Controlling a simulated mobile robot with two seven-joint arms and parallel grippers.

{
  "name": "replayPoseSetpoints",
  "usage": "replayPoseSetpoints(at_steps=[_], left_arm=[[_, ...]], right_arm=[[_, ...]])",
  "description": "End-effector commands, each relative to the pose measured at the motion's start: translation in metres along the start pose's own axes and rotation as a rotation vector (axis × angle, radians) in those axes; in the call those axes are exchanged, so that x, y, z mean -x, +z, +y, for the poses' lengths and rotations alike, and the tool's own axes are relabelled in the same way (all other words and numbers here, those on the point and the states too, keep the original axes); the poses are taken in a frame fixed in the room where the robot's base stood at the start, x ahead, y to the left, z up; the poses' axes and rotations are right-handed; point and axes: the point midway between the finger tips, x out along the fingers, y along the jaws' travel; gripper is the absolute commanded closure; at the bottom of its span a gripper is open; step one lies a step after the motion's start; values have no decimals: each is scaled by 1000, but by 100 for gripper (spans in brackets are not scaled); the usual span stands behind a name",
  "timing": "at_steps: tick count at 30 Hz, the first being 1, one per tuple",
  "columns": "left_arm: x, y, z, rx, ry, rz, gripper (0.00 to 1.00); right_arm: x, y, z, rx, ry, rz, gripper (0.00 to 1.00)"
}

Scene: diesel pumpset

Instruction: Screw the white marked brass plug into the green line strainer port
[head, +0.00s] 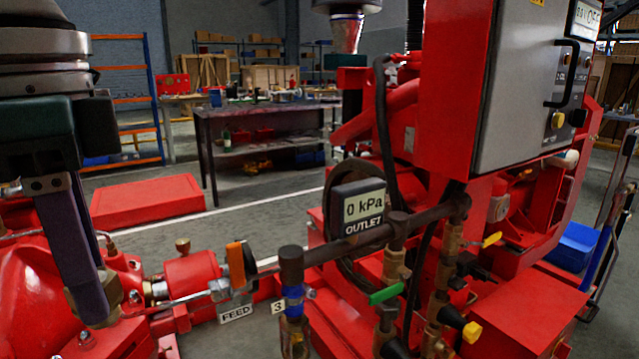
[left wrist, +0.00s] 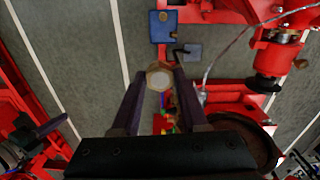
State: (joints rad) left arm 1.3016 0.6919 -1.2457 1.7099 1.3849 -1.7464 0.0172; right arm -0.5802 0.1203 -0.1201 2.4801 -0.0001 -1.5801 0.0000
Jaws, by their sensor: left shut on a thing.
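My left gripper (head: 100,310) comes down from the upper left in the head view, its dark fingers pointing downward. It is shut on a hexagonal brass plug (left wrist: 160,77), which shows between the fingertips in the left wrist view with a pale centre. In the head view only part of the plug (head: 112,291) shows beside the fingertips, above the red pump casing at the lower left. I cannot pick out the green line strainer or its port with certainty; a green lever (head: 386,293) sits on brass pipework to the right.
A thin pipe with an orange-handled valve (head: 236,264) and FEED tag (head: 236,313) runs right of the gripper. A workbench (head: 262,113) stands behind open floor.

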Motion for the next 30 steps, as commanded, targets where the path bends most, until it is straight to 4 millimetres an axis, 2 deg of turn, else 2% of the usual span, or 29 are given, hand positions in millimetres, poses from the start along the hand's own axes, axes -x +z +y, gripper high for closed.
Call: replayPoseSetpoints(at_steps=[1,3,9,15,20,30], left_arm=[[46,1,2,94,-4,3,100],[80,3,5,239,-4,3,100],[168,11,15,634,-3,3,100],[243,20,24,962,-1,2,100],[285,24,30,951,1,-2,100],[393,33,44,950,3,-3,100]], right_arm=[[35,-11,2,1,1,0,100],[57,-18,3,2,2,0,100],[116,-37,5,3,2,0,100],[169,-54,7,3,2,0,100],[215,-68,8,2,2,-1,100],[324,-104,12,1,1,0,100]])
